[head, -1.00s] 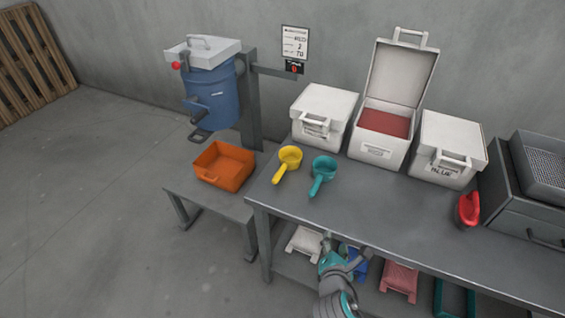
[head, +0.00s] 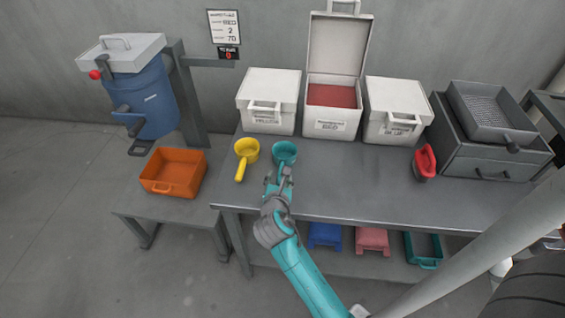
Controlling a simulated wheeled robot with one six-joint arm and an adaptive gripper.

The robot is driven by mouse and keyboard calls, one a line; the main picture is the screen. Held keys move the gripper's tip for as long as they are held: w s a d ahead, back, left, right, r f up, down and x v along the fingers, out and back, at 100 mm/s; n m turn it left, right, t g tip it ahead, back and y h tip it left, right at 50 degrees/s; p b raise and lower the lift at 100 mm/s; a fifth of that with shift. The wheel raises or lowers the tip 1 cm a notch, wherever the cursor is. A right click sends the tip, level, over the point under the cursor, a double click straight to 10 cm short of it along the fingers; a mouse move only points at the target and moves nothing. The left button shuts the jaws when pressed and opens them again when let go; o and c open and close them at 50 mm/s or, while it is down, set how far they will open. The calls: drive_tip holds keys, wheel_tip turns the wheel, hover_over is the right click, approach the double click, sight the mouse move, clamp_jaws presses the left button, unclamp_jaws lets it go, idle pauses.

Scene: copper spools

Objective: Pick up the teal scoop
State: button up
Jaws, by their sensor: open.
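The teal scoop (head: 285,152) stands on the grey table, in front of the gap between the left white bin and the open bin. Its round cup shows, and its handle points toward me, partly hidden by my gripper. My gripper (head: 279,178) is open and is at the handle, just in front of the cup. I cannot tell whether the fingers touch the handle. The yellow scoop (head: 244,158) lies just to the left, its handle also toward me.
White lidded bins (head: 268,101) (head: 397,109) flank an open bin of red material (head: 331,95). A red scoop (head: 425,163) lies to the right by a grey sieve unit (head: 489,126). An orange tray (head: 173,172) sits on a lower bench at left. The table's (head: 360,188) middle is clear.

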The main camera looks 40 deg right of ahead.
drive_tip(key=shift+d+x, duration=0.2)
drive_tip(key=shift+x, duration=2.15)
drive_tip(key=shift+s+r, duration=0.1)
drive_tip(key=shift+r, duration=0.1)
clamp_jaws()
